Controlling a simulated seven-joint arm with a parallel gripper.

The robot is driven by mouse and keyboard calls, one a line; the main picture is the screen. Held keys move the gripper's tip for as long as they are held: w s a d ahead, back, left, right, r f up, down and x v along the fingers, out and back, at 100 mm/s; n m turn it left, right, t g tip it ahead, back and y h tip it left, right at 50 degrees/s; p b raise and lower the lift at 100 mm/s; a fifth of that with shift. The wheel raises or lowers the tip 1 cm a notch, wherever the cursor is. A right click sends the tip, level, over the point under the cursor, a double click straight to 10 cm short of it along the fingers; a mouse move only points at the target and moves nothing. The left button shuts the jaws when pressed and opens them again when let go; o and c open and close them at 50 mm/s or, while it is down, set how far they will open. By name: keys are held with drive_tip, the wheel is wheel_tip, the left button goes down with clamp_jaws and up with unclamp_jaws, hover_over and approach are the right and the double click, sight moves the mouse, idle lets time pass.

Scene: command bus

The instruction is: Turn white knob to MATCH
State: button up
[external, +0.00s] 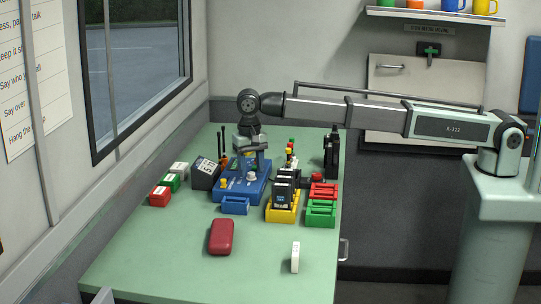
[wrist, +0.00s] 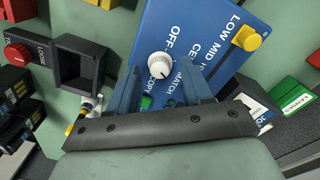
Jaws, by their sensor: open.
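The white knob (wrist: 159,65) sits on a blue panel (wrist: 205,22) with the labels OFF and MATCH printed near it. Which label the knob points to is too small to tell. My gripper (wrist: 160,80) is open, its two blue-grey fingers apart, with the knob seen between and just beyond the tips. In the external view my gripper (external: 252,158) points down over the blue unit. Contact with the knob cannot be made out.
A yellow control (wrist: 247,38) stands beside LOW and MID. A red button (wrist: 17,54) and dark square frame (wrist: 80,63) are at the left. A yellow rack (external: 283,213) and red and green trays (external: 321,213) stand right. A red case (external: 221,237) lies in front.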

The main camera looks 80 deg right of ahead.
sight(250, 173)
wheel_tip(250, 173, up, 13)
idle(0.5)
drive_tip(key=shift+w+a+r, duration=0.1)
